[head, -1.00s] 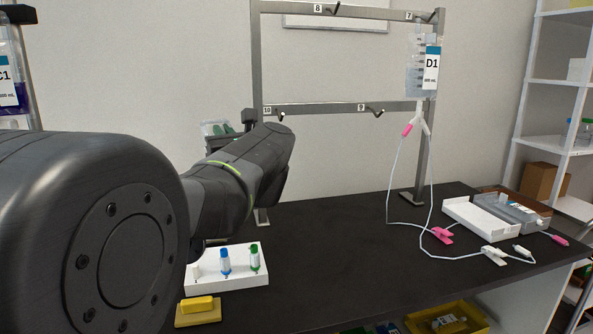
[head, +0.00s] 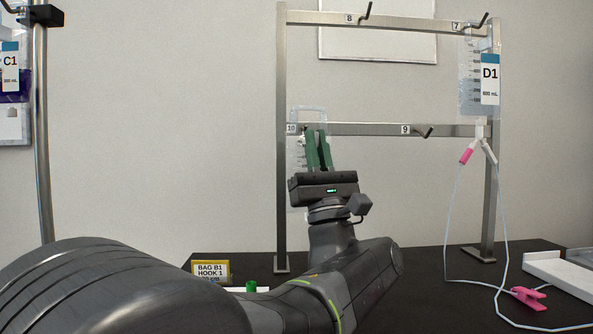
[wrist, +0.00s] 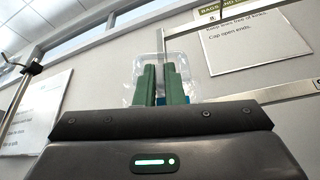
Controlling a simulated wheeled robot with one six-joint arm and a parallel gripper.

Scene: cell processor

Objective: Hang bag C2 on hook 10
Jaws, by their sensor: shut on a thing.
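My gripper (head: 318,148) has green fingers shut on a clear bag (head: 297,182), in front of the rack's lower bar at its left end. The bag hangs upright, and its wide top loop shows above the fingertips. In the wrist view the bag (wrist: 133,88) spreads behind the fingers, with a bit of blue at its lower right. Its label cannot be read. The number 10 plate (head: 291,128) is at the bar's left end, beside the bag's edge. Hook 10 is mostly hidden by the bag and fingers, so I cannot tell whether the loop is around it.
The metal rack (head: 281,230) stands on the dark table. Hook 9 (head: 424,131) and hook 8 (head: 365,11) are empty. Bag D1 (head: 489,80) hangs at hook 7, its tubing trailing to the table. Bag C1 (head: 11,70) hangs at far left. A yellow-framed sign (head: 211,271) stands in front.

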